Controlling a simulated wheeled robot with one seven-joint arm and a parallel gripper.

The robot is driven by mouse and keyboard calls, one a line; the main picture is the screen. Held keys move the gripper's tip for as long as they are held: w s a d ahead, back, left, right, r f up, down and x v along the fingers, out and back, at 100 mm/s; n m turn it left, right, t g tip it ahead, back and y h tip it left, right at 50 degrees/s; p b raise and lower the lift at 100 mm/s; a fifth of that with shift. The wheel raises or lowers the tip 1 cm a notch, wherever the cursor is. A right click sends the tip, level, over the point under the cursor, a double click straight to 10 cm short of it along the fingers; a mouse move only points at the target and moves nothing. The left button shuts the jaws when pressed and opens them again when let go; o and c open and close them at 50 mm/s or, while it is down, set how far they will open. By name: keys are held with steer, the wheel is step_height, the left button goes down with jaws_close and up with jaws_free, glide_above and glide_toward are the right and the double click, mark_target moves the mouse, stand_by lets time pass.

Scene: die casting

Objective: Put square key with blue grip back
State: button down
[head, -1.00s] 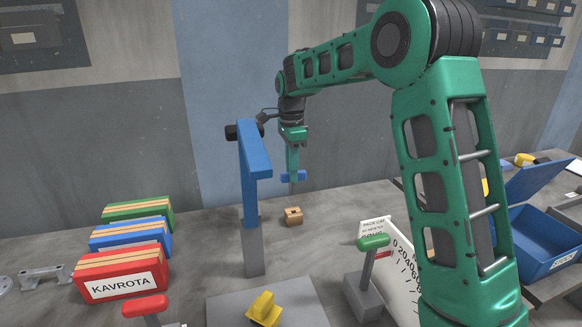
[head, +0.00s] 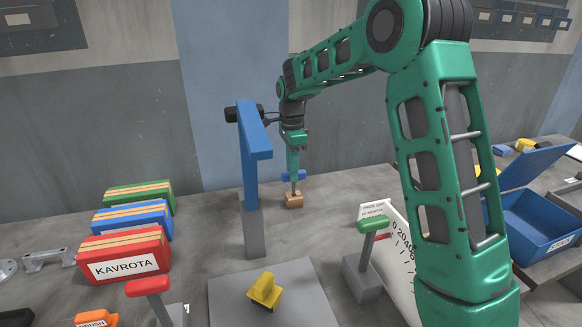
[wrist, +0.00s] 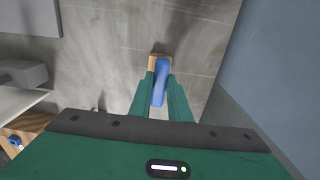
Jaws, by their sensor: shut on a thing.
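The square key with blue grip (head: 293,176) is held in my gripper (head: 294,172) behind the blue post. The key's blue grip also shows between the fingers in the wrist view (wrist: 160,80). The key's grey shaft points down onto a small wooden block (head: 294,201) on the table. The shaft's lower end meets the block's top; I cannot tell how deep it sits. In the wrist view, the block (wrist: 152,62) shows just beyond the grip, partly hidden by it.
A blue post with an arm (head: 249,165) stands just left of my gripper. Red (head: 122,255), blue and green boxes stand at left. A yellow part (head: 264,289) lies on a grey plate in front. A green-topped lever (head: 373,223) and a blue bin (head: 540,225) are at right.

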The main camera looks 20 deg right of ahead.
steer(key=shift+f, duration=2.15)
steer(key=shift+f, duration=0.2)
steer(key=c, duration=1.6)
jaws_free()
